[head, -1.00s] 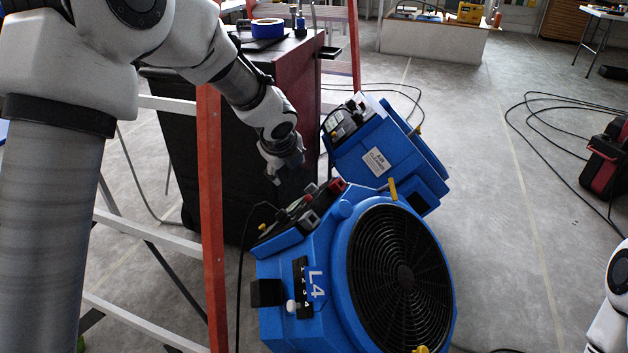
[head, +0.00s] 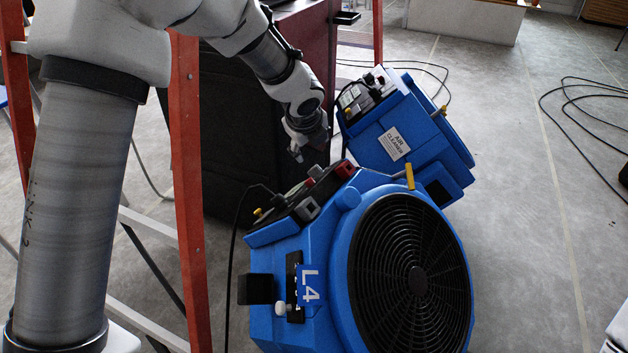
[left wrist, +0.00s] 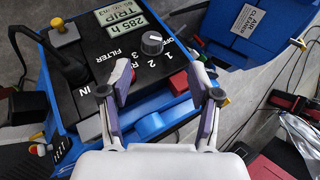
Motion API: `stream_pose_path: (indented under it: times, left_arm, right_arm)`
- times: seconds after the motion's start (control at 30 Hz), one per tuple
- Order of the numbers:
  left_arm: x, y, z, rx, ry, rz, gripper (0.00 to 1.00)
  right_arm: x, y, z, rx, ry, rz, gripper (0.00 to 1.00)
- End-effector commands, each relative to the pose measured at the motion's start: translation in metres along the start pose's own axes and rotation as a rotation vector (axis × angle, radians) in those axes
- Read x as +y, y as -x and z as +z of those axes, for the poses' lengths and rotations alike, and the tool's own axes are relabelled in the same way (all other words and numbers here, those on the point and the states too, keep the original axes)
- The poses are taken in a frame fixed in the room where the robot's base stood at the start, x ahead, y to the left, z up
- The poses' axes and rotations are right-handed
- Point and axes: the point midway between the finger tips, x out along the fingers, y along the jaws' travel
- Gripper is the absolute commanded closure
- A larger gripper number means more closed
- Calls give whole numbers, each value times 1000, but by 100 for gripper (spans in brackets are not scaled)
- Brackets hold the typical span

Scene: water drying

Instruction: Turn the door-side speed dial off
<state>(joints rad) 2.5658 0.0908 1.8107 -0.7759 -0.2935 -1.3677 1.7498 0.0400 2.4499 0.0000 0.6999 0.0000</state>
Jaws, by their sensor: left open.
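A blue machine marked L4 (head: 311,285), with a round black grille, stands in the middle of the head view. Its top control panel (head: 300,200) shows close up in the left wrist view, with a grey-black speed dial (left wrist: 151,43) ringed by OFF and several numbers. A display (left wrist: 122,24) reads "285 h TRIP". I cannot tell the dial's setting surely. My left gripper (head: 308,150) is over the far end of this panel. Its fingers (left wrist: 160,75) are open and empty, apart from the dial, which lies ahead between them.
A second blue machine, labelled AIR CLEANER (head: 397,142), stands just behind. An orange ladder (head: 188,200) and a dark red cabinet (head: 312,45) stand at the left.

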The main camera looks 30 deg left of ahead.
Motion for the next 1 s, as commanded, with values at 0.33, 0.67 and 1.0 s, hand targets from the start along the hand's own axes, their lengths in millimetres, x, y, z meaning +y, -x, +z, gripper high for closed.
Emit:
stream_pose_path:
  times: [0.33,0.67,1.0]
  left_arm:
    - [15,-46,-14,0,1,-1,38]
    - [15,-104,-14,0,1,0,38]
    - [13,-108,-12,0,0,-1,48]
  right_arm:
    - [0,-45,0,0,0,0,60]
    - [0,-70,0,0,0,0,60]
    - [0,-70,0,0,0,0,60]
